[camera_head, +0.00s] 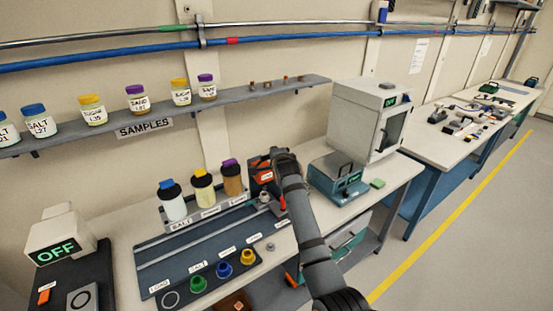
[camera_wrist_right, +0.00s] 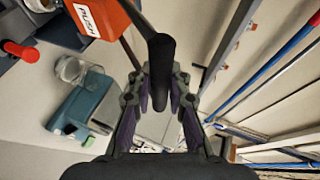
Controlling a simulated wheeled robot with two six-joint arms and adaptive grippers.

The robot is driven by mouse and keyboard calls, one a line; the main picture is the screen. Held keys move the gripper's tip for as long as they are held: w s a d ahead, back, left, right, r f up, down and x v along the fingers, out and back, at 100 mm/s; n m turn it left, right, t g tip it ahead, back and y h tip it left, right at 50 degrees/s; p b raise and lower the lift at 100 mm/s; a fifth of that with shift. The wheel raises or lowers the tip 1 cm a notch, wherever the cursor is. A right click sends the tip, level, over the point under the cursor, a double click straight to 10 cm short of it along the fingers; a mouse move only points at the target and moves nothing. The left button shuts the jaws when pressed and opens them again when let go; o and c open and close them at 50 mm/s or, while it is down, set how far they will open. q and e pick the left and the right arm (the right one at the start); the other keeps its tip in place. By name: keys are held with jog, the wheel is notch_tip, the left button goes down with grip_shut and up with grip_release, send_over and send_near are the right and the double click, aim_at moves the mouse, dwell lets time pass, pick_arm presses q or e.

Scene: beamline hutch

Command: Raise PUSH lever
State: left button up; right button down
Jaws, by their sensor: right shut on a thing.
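The orange PUSH box (camera_wrist_right: 97,16) with its white label is at the top left of the right wrist view. In the head view the orange box (camera_head: 262,175) stands on the bench, partly behind my right gripper (camera_head: 280,160). The black PUSH lever (camera_wrist_right: 161,58) runs from a thin rod to a thick grip. My right gripper (camera_wrist_right: 160,92) is shut on this grip, which lies between its two fingers. In the head view the lever is hidden or too small to tell from the gripper. My left gripper is not in view.
Left of the box stand capped bottles (camera_head: 203,190) in a rack. A dark rail tray with coloured knobs (camera_head: 224,269) lies in front. A teal balance (camera_head: 338,178) and a white cabinet (camera_head: 362,115) stand to the right. A samples shelf (camera_head: 230,98) hangs above.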

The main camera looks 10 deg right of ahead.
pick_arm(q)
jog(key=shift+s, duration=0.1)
pick_arm(e)
jog(key=shift+r, duration=0.3)
jog(key=c, duration=1.3)
grip_release()
jog(key=shift+f, duration=0.1)
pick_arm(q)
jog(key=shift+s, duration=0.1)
pick_arm(e)
jog(key=v, duration=0.7)
jog(key=shift+s, duration=0.2)
